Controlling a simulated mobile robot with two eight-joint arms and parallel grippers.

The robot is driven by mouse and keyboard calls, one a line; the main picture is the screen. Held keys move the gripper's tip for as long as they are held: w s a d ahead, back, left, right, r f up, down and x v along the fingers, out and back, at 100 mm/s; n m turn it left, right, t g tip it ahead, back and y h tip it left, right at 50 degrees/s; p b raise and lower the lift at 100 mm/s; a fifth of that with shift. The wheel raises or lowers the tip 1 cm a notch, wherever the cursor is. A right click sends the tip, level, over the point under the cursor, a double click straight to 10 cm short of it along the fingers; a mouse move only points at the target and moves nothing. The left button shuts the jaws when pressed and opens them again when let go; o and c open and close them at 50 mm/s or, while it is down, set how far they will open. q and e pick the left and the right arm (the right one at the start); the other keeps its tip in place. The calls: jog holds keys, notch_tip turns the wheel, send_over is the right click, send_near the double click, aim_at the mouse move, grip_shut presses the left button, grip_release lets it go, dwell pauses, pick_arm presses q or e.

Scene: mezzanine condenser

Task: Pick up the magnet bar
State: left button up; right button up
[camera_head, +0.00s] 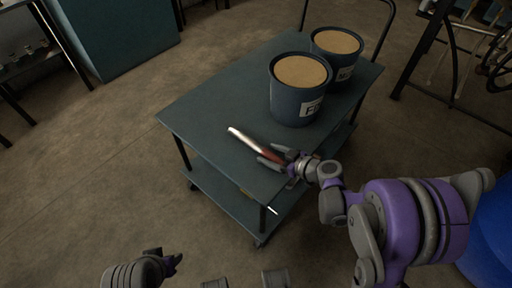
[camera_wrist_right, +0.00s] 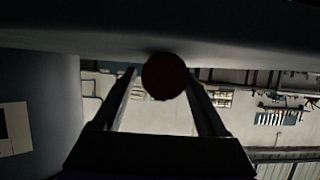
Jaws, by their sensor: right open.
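The magnet bar (camera_head: 243,139), a silver rod with a dark red handle end, lies on the top of the blue-grey cart near its front edge. My right gripper (camera_head: 270,157) is open at the red end, with one finger on each side of it in the head view. In the right wrist view the round dark red end of the magnet bar (camera_wrist_right: 165,76) shows between the two fingers (camera_wrist_right: 165,88). Whether the fingers touch it I cannot tell. My left gripper (camera_head: 172,263) is low at the bottom of the head view, away from the cart, its opening unclear.
The cart (camera_head: 205,115) carries two blue buckets, a near one (camera_head: 285,100) and a far one (camera_head: 335,65), both filled with tan material. The cart top's left part is clear. A teal cabinet (camera_head: 120,35) and dark racks stand around; open floor lies left.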

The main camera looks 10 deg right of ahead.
jog(key=shift+x, duration=0.9)
grip_shut()
